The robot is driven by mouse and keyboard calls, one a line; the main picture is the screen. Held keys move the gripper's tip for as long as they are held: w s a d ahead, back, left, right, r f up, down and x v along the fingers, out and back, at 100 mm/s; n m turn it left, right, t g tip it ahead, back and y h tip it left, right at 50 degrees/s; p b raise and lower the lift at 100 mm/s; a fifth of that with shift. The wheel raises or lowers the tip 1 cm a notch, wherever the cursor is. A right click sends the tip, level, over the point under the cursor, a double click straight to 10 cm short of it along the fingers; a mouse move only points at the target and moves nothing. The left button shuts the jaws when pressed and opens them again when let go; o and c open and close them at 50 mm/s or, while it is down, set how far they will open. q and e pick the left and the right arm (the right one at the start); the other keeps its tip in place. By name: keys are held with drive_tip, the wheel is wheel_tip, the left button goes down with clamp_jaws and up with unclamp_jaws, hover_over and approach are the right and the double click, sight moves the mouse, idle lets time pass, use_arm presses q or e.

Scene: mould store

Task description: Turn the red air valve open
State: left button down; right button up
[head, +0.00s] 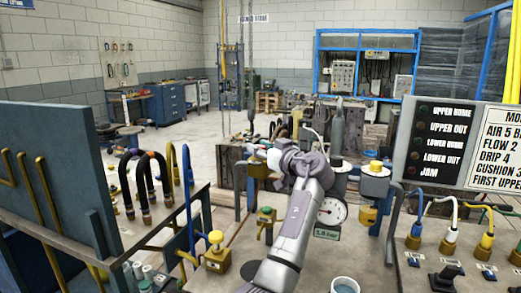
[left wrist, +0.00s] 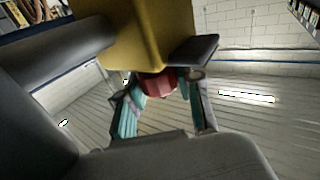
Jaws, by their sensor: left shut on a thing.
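In the left wrist view, the red valve knob (left wrist: 160,83) sits under a yellow valve body (left wrist: 150,35). My left gripper (left wrist: 168,88) has a teal-padded finger on each side of the knob and is shut on it. In the head view, my left arm rises from the bottom middle, and my left gripper (head: 256,152) is by a brass-coloured valve body (head: 258,170). The red knob is hidden or too small to tell there. How far the valve is turned cannot be told. My right gripper is not in view.
A round gauge (head: 331,211) stands right of my arm. A yellow-knobbed valve (head: 216,250) is at the lower left, near bent black hoses (head: 143,180). A control panel (head: 455,145) and connectors (head: 450,235) crowd the right. Open floor (head: 180,140) lies at the back left.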

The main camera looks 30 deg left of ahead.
use_arm(q)
drive_tip(key=c, duration=1.1)
unclamp_jaws()
drive_tip(key=shift+r, duration=0.2)
drive_tip(key=o, duration=0.4)
drive_tip(key=shift+f, duration=0.15)
drive_tip(key=shift+c, duration=0.2)
drive_tip(key=v, duration=1.2)
